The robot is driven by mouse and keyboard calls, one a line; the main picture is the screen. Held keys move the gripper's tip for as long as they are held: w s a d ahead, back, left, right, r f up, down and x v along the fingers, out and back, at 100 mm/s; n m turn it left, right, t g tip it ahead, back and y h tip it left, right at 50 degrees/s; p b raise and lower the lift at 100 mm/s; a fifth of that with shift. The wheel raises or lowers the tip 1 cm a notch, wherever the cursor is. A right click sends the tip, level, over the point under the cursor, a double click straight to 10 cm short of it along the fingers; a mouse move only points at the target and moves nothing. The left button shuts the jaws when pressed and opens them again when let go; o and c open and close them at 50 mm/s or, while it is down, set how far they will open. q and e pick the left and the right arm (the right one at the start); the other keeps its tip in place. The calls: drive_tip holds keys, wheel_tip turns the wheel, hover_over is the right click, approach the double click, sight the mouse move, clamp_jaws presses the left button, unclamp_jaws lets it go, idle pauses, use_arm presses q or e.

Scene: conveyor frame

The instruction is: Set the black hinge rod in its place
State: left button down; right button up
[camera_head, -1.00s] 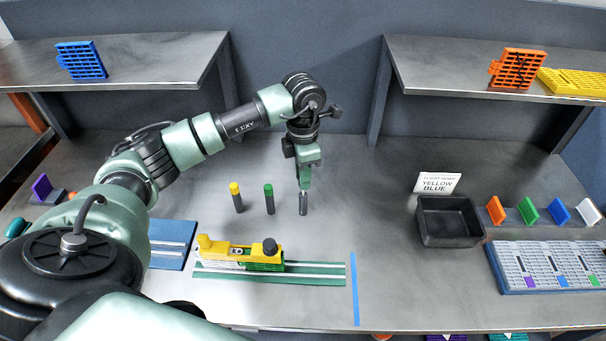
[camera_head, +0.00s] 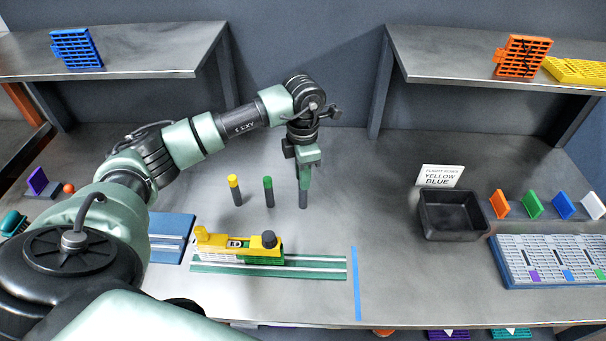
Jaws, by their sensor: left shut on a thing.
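The black hinge rod (camera_head: 303,200) is a dark upright rod near the middle of the table. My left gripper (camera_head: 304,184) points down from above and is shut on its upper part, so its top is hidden. Its lower end appears level with the feet of the neighbouring rods. My right gripper is not in view.
A yellow-topped rod (camera_head: 235,192) and a green-topped rod (camera_head: 268,193) stand to the left. A black bin (camera_head: 452,217) with a sign (camera_head: 441,176) stands right. A blue tape strip (camera_head: 356,284) crosses the table. Shelves (camera_head: 130,52) overhang both sides. The table between rod and bin is clear.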

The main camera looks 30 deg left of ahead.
use_arm(q)
drive_tip(key=shift+f+b, duration=0.3)
drive_tip(key=shift+f, duration=0.15)
drive_tip(key=c, duration=1.2)
unclamp_jaws()
wheel_tip(320, 180, up, 8)
drive_tip(key=shift+f+b, duration=0.1)
drive_tip(key=shift+b, duration=0.6)
